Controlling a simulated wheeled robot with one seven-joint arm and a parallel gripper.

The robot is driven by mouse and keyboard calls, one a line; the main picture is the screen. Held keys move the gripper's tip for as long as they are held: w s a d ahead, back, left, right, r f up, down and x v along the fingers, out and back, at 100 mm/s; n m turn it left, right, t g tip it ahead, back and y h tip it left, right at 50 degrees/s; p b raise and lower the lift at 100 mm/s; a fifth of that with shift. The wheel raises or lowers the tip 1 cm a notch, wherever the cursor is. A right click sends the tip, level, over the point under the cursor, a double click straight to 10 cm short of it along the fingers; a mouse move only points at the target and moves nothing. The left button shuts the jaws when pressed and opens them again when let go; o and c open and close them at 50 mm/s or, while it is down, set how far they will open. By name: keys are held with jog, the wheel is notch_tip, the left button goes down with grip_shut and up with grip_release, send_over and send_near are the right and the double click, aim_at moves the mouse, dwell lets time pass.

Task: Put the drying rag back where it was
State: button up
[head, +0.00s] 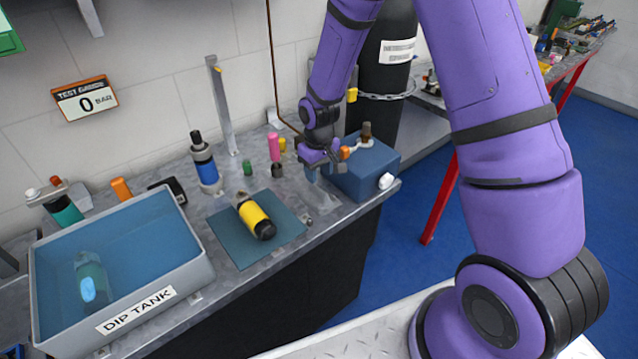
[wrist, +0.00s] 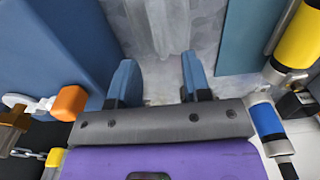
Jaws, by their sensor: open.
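A pale grey, streaked patch that looks like the drying rag (head: 322,199) lies on the grey bench between the teal mat and the blue box. It is hard to tell from the bench top. In the wrist view the pale patch (wrist: 152,28) lies beyond my fingertips. My gripper (head: 322,171) is above the bench beside the blue box, its fingers apart and pointing down. In the wrist view my gripper (wrist: 159,68) has nothing between its two blue fingertips. I cannot tell how high the fingertips are above the rag.
A blue box (head: 367,170) with a valve stands close right of my gripper. A yellow damper (head: 255,217) lies on a teal mat (head: 228,246). A blue damper (head: 205,164) and pink bottle (head: 273,146) stand behind.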

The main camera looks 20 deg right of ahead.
jog(key=shift+r, duration=3.15)
notch_tip(320, 180, up, 20)
jog(key=m+t, duration=0.2)
jog(key=t, duration=0.1)
send_over(319, 188)
jog(key=s+d, duration=0.4)
jog(key=s, duration=0.6)
jog(key=s+d+r+t, duration=0.1)
jog(key=s+r, duration=0.3)
jog(key=s, duration=0.5)
jog(key=s+d+r+m+t, duration=0.1)
jog(key=s+r, duration=0.4)
jog(key=s, duration=0.5)
jog(key=shift+d+r+m, duration=0.2)
jog(key=shift+d+m, duration=0.1)
jog(key=shift+d, duration=0.2)
